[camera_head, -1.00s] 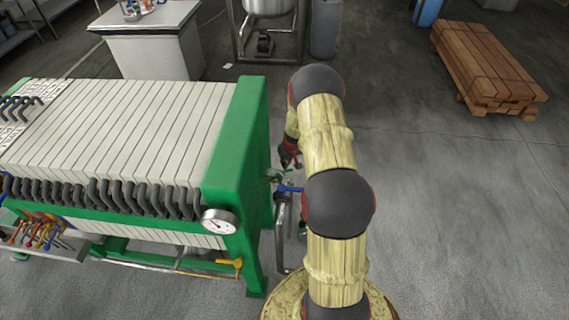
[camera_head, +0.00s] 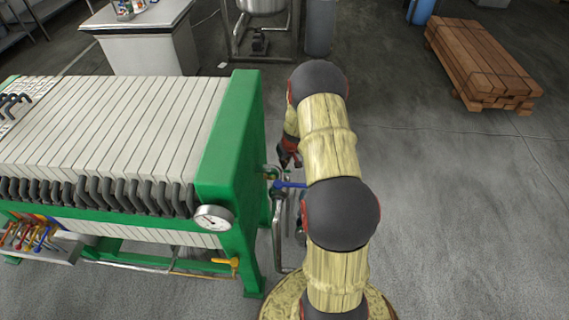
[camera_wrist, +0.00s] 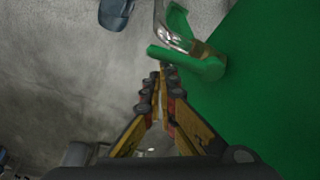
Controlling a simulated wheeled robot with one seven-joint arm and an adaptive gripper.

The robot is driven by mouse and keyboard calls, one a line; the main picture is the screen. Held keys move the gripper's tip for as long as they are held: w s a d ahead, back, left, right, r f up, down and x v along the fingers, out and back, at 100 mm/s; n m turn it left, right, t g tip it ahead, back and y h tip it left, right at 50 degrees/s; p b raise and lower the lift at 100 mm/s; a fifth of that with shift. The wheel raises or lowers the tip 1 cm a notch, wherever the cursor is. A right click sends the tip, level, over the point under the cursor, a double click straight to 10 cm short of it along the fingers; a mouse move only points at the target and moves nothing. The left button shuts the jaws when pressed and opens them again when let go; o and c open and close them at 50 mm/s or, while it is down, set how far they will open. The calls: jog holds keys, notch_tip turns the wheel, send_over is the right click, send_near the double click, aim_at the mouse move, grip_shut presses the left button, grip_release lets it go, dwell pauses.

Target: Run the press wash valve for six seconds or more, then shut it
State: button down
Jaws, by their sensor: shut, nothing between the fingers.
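The filter press has white plates (camera_head: 120,120) in a green frame (camera_head: 232,140). A blue lever (camera_head: 291,184) sits on pipework at its right end, and a yellow-handled valve (camera_head: 228,262) is low at its front. No label shows which is the wash valve. In the wrist view my gripper (camera_wrist: 158,74) is shut and empty. Its tips are close to a green lever-like part (camera_wrist: 190,62) beside a metal pipe (camera_wrist: 165,25); I cannot tell whether they touch. In the head view my arm hides most of the gripper.
A round gauge (camera_head: 213,218) is on the press's front corner. A white cabinet (camera_head: 145,45) and a tank stand (camera_head: 262,40) are behind. Stacked timber (camera_head: 483,62) lies at back right. The floor right of my arm is clear.

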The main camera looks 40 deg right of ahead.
aim_at(289, 172)
jog(key=v, duration=1.2)
